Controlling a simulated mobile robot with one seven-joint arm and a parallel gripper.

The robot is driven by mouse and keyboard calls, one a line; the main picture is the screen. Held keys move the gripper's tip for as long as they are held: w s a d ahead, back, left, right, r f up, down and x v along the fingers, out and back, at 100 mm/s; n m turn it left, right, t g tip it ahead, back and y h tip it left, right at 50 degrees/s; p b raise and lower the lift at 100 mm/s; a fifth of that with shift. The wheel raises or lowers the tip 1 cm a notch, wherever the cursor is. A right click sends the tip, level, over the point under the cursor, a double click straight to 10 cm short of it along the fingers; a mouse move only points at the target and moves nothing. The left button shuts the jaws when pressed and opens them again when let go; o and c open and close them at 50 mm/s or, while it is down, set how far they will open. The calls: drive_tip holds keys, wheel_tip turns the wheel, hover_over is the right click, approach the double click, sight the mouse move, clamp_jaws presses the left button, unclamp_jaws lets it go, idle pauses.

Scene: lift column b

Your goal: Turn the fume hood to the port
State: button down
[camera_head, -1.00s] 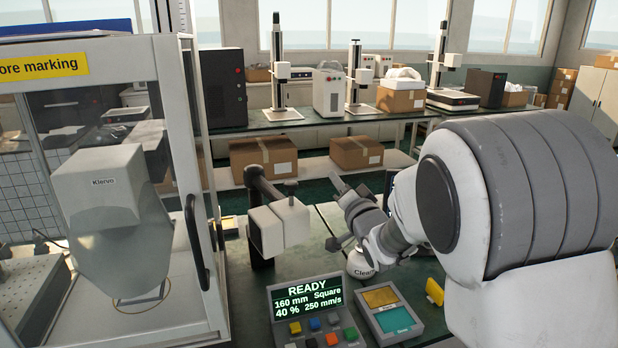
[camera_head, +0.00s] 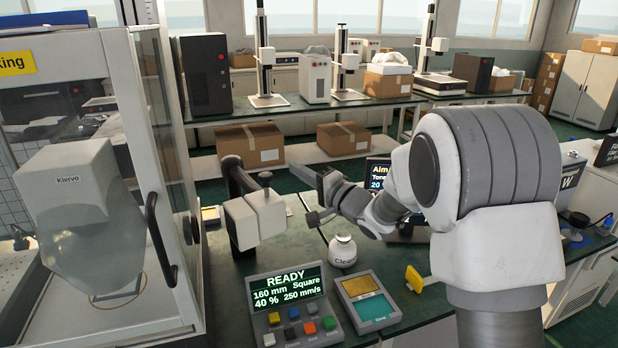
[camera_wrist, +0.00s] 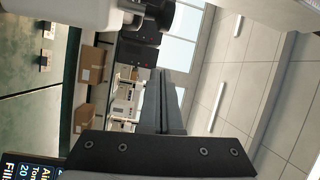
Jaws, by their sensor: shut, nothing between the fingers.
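Nothing in view is labelled as a fume hood or port. A white two-part block (camera_head: 254,220) on a dark bent arm (camera_head: 237,178) stands upright on the bench.
A control panel reading READY (camera_head: 288,290) and a two-pad tray (camera_head: 367,302) lie in front. A white bottle (camera_head: 342,250) stands below my gripper. Cartons (camera_head: 250,145) and machines line the back bench.

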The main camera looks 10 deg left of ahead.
drive_tip(key=shift+s+a+f, duration=0.1)
drive_tip(key=shift+s+a, duration=0.1)
drive_tip(key=shift+a, duration=0.5)
drive_tip(key=shift+s+a+f, duration=0.1)
drive_tip(key=shift+s+a, duration=0.1)
drive_tip(key=shift+a, duration=0.55)
drive_tip(key=shift+s+a, duration=0.2)
drive_tip(key=shift+a, duration=0.5)
drive_tip(key=shift+a, duration=0.1)
